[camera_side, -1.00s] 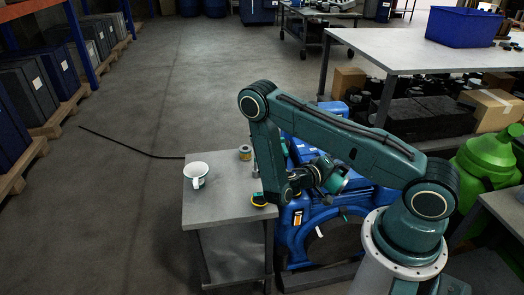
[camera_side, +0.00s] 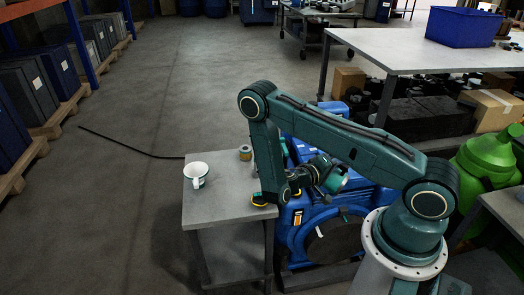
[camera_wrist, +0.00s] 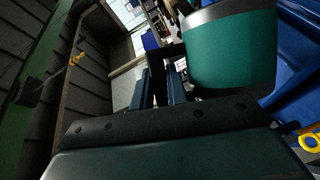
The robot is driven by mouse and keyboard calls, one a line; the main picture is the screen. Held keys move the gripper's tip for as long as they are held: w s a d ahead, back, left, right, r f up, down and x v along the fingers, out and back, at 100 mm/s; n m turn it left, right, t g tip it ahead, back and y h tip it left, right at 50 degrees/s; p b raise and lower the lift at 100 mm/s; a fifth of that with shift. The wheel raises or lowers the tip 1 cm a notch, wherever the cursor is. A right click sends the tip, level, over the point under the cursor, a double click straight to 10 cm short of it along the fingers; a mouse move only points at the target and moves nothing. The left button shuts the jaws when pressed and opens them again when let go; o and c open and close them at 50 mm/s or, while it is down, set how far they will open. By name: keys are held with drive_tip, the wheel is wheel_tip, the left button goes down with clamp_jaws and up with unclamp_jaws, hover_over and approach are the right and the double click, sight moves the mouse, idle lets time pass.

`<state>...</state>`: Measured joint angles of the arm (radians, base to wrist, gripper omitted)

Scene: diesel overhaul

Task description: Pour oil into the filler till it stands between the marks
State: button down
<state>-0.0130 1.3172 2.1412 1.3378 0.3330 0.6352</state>
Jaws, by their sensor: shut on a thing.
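My gripper (camera_wrist: 160,88) is shut on a teal jug (camera_wrist: 232,50), apparently by its dark handle. The jug has a grey band at one end in the wrist view. In the side view the jug (camera_side: 336,180) is tilted beside my wrist, in front of the blue engine (camera_side: 305,222). No oil stream shows, and the oil inside is hidden. I cannot make out the filler or the level marks. A yellow ring (camera_wrist: 310,140) shows at the right edge of the wrist view, near blue metal.
A grey bench (camera_side: 215,212) stands left of the engine. A large green container (camera_side: 487,160) stands at the right. The floor left of the bench is mostly clear.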

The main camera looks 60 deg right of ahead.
drive_tip(key=shift+w+r+n+h, duration=0.15)
drive_tip(key=shift+w+n, duration=0.2)
drive_tip(key=shift+w, duration=0.15)
drive_tip(key=shift+w+r+n+h, duration=0.15)
drive_tip(key=shift+w+n, duration=0.2)
drive_tip(key=shift+w, duration=0.1)
idle(4.9)
idle(0.8)
drive_tip(key=shift+s+f+m+y, duration=0.4)
drive_tip(key=shift+s+f+m, duration=0.8)
drive_tip(key=shift+s+f, duration=0.45)
drive_tip(key=shift+w, duration=0.1)
